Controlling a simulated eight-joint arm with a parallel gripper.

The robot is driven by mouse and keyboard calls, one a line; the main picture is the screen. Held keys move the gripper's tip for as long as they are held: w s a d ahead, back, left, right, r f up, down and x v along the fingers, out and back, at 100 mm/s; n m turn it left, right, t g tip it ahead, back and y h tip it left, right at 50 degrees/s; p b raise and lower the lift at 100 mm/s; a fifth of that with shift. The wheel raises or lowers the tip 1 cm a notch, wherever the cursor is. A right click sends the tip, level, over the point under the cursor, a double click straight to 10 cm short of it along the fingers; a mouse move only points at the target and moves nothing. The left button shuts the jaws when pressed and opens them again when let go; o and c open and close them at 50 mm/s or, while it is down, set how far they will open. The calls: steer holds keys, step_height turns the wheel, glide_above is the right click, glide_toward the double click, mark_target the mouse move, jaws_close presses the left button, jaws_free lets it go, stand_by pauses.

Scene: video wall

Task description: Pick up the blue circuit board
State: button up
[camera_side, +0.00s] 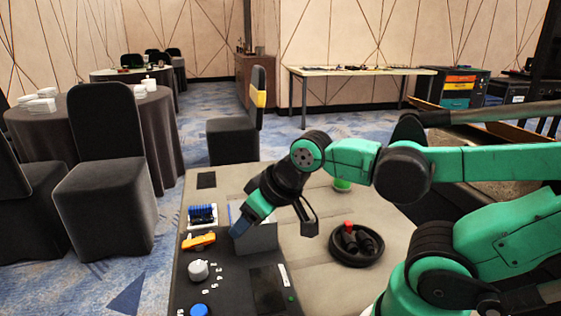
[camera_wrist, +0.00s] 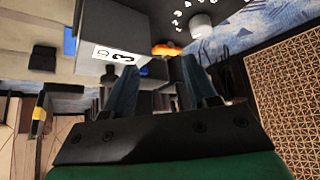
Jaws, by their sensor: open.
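A blue ribbed piece (camera_side: 203,214) lies in a white holder left of the gripper; I cannot tell whether this is the circuit board. In the wrist view a small blue patch (camera_wrist: 69,42) shows beside a box with a white label (camera_wrist: 117,55).
An orange tool (camera_side: 199,241), a white knob (camera_side: 198,270) and a blue knob (camera_side: 199,310) lie along the table's left side. A round black tray (camera_side: 337,256) holds dark items and a red-topped one. The tan surface between gripper and tray is clear.

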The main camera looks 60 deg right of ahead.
steer(key=shift+o, duration=0.4)
stand_by(0.3)
